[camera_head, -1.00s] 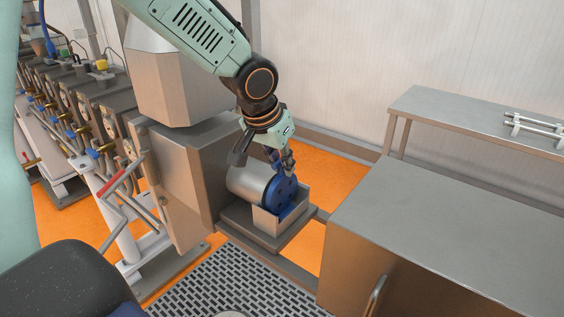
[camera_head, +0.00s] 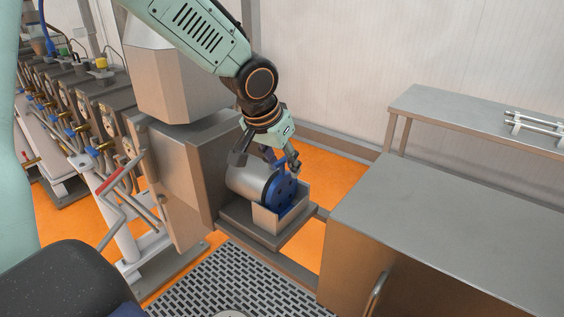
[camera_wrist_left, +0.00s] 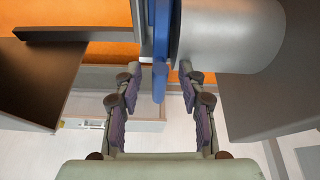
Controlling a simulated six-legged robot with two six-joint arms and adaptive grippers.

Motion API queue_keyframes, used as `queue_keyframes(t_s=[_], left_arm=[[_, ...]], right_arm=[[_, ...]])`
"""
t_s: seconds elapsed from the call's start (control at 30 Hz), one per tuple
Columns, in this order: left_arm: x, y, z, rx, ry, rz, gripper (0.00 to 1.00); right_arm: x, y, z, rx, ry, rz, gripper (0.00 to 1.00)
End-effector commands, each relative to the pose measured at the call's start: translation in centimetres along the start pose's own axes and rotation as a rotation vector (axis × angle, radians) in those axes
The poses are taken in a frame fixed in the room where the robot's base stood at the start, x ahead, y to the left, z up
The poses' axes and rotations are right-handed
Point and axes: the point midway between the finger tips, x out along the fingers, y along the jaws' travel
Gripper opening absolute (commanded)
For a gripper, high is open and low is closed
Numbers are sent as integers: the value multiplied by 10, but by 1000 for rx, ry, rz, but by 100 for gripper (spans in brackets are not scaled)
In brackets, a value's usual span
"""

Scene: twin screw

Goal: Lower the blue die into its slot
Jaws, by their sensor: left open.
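The blue die (camera_head: 284,192), a disc with holes in its face, stands upright at the end of a silver cylinder (camera_head: 245,180). Its lower part is inside a grey metal holder (camera_head: 266,219), so its lower edge is hidden. My left gripper (camera_head: 281,162) is open just above the die's top. In the left wrist view, the open fingers of my left gripper (camera_wrist_left: 160,72) stand on either side of the die's blue tab (camera_wrist_left: 160,88), with gaps showing on both sides. My right gripper is not in view.
The cylinder projects from a large metal machine (camera_head: 185,180) on the left. A steel table (camera_head: 450,210) stands at right, with a shelf (camera_head: 450,112) behind it. A perforated grate (camera_head: 235,285) lies in front. A red-handled lever (camera_head: 115,182) is at left.

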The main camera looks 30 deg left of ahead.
Motion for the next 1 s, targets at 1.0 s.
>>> queue_keyframes(t_s=[1.0], left_arm=[[-91, 2, -39, 0, 0, 0, 41]], right_arm=[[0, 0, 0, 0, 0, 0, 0]])
